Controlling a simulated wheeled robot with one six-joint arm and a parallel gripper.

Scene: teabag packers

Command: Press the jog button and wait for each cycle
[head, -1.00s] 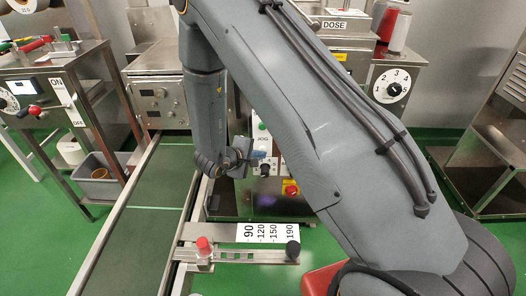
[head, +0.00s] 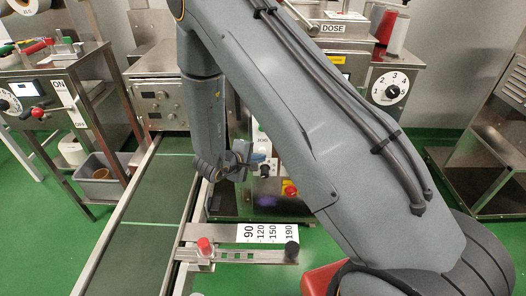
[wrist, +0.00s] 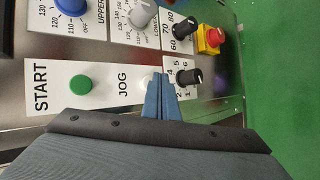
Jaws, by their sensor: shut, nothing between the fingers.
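The control panel carries a white label reading JOG (wrist: 122,82). The pale jog button (wrist: 147,84) sits beside that label in the wrist view, partly hidden behind my fingers. My gripper (wrist: 158,84) is shut and empty, its blue fingertips over the right side of the jog button. I cannot tell whether they touch it. In the head view my gripper (head: 245,155) is just left of the panel, and the arm hides part of the panel. A green START button (wrist: 80,86) is left of JOG in the wrist view.
Close to my fingers are a black knob (wrist: 188,77) and a red emergency stop on yellow (wrist: 211,38). A blue knob (wrist: 71,4) and a grey knob (wrist: 141,14) also show. A green conveyor belt (head: 150,205) runs left of the panel; a size guide (head: 245,255) crosses in front.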

